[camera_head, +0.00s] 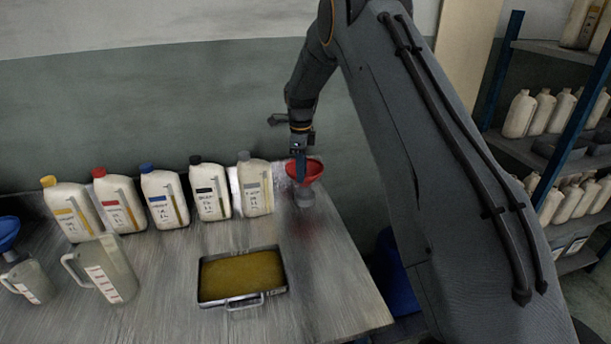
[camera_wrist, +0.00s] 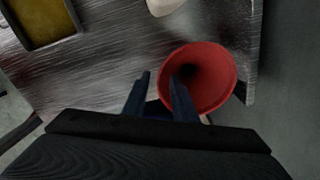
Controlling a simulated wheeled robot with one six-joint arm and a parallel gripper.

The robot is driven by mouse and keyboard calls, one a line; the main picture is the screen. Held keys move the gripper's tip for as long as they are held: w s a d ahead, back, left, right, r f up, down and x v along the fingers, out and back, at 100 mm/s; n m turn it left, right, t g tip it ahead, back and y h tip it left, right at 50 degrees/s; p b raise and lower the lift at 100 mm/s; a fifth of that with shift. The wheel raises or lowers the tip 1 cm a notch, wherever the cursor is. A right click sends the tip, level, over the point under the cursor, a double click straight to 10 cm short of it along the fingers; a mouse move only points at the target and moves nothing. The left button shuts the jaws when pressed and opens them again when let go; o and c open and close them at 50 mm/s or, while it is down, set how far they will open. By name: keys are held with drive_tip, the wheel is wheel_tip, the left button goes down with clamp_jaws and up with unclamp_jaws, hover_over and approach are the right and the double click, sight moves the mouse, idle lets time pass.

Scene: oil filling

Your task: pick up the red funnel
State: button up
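The red funnel (camera_head: 311,172) is at the back right of the metal table, mouth up, above a small greyish vessel (camera_head: 304,196). In the wrist view the funnel (camera_wrist: 215,83) shows its round mouth and dark inner hole. My gripper (camera_head: 300,177) is at the funnel's left side in the head view. In the wrist view my gripper (camera_wrist: 161,78) has its two fingers apart. One finger overlaps the funnel's mouth and the other is outside the rim, with a gap between them. I cannot tell whether either finger touches the funnel.
Several oil bottles (camera_head: 210,190) stand in a row along the wall, left of the funnel. A tray of yellow oil (camera_head: 241,276) lies in front. Measuring jugs (camera_head: 104,270) and a blue funnel (camera_head: 8,232) are at the left. A shelf (camera_head: 545,155) stands at the right.

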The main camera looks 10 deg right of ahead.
drive_tip(key=shift+f, duration=0.55)
clamp_jaws()
